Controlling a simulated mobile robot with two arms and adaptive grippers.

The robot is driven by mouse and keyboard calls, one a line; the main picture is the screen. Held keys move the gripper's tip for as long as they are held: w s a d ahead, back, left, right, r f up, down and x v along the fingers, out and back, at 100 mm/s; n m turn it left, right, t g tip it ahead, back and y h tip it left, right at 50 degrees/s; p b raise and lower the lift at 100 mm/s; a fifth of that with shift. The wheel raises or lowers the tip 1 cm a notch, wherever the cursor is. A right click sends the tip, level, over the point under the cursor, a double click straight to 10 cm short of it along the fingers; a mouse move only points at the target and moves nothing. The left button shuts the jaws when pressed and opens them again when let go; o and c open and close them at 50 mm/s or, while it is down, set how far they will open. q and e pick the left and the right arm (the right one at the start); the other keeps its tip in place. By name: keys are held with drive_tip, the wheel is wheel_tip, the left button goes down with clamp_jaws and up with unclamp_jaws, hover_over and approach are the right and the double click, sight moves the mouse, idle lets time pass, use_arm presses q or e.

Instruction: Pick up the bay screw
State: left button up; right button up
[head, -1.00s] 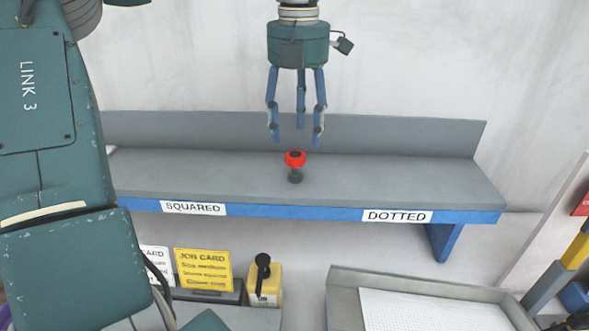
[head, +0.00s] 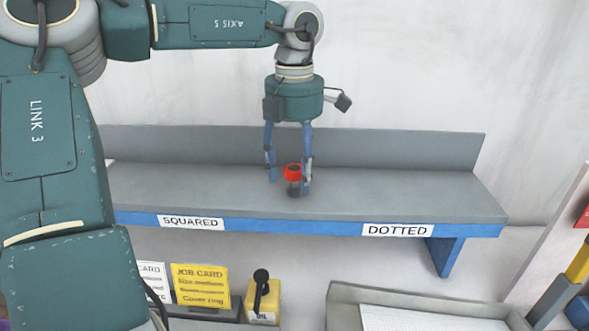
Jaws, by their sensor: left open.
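The bay screw (head: 293,172) has a red head and a dark lower part, and it stands upright on the grey shelf (head: 380,192) between the SQUARED and DOTTED labels. My left gripper (head: 289,178) points straight down with its blue fingers open around the red head. One finger is on the left of the screw and one on the right; the third is hardly visible. I cannot tell whether any finger touches the screw. My right gripper is out of view.
The shelf has a raised back panel (head: 400,150) behind the screw. A yellow job card (head: 200,285), a yellow oil can (head: 262,303) and a grey tray (head: 345,293) with a white perforated sheet are below in front. The shelf is bare either side of the screw.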

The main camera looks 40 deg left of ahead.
use_arm(q)
drive_tip(key=shift+a+f, duration=0.1)
drive_tip(key=shift+f, duration=0.75)
drive_tip(key=c, duration=1.3)
drive_tip(key=shift+r, duration=0.1)
drive_tip(key=shift+w+r, duration=0.1)
drive_tip(key=shift+r, duration=0.35)
wheel_tip(320, 180, up, 18)
wheel_tip(320, 180, up, 6)
drive_tip(key=p, duration=0.6)
hover_over(294, 168)
